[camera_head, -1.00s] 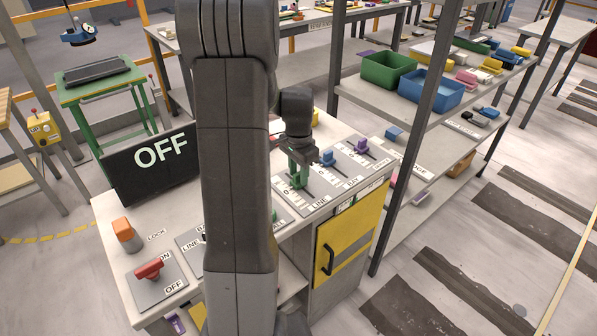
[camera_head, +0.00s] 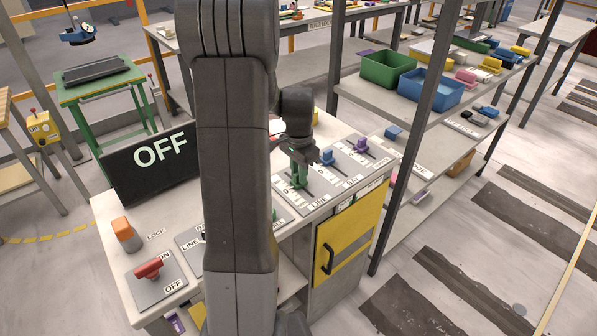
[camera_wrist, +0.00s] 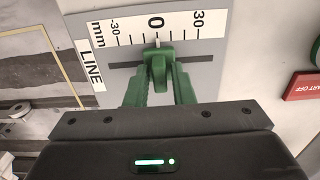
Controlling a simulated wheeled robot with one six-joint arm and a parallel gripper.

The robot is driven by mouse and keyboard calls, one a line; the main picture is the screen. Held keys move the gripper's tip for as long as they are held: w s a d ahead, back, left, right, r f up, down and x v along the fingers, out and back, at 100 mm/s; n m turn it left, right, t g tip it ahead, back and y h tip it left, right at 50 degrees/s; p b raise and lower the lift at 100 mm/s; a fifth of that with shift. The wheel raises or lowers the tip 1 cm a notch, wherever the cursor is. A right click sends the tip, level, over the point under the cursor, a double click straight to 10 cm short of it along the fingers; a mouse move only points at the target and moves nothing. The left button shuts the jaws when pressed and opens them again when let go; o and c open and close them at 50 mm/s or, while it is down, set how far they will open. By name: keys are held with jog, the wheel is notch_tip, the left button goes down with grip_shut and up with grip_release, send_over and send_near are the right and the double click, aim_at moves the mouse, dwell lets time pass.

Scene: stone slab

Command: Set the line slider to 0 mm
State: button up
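The line slider's green knob (camera_wrist: 158,72) sits in its dark slot on a grey plate labelled LINE (camera_wrist: 91,66). The plate's scale (camera_wrist: 155,24) runs from -30 to 30 mm. The knob's pale pointer is at or very near the 0 mark. My gripper (camera_wrist: 161,83) has its two green fingers on either side of the knob. Whether both fingers press on it is hard to tell. In the head view my gripper (camera_head: 299,167) is low over the LINE plate (camera_head: 311,199), and the green knob (camera_head: 297,181) is partly hidden.
Blue (camera_head: 327,156) and purple (camera_head: 362,145) sliders stand close by to the right. A red switch (camera_head: 149,268) and an orange lock knob (camera_head: 126,234) are at the left of the bench. A black display (camera_head: 152,168) reads OFF. A shelf post (camera_head: 407,145) rises right of the bench.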

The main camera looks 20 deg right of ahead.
jog(key=shift+o, duration=0.9)
notch_tip(320, 180, up, 14)
jog(key=shift+f, duration=0.15)
notch_tip(320, 180, down, 14)
jog(key=shift+r, duration=0.25)
jog(key=shift+w+r, duration=0.2)
jog(key=shift+r, duration=0.7)
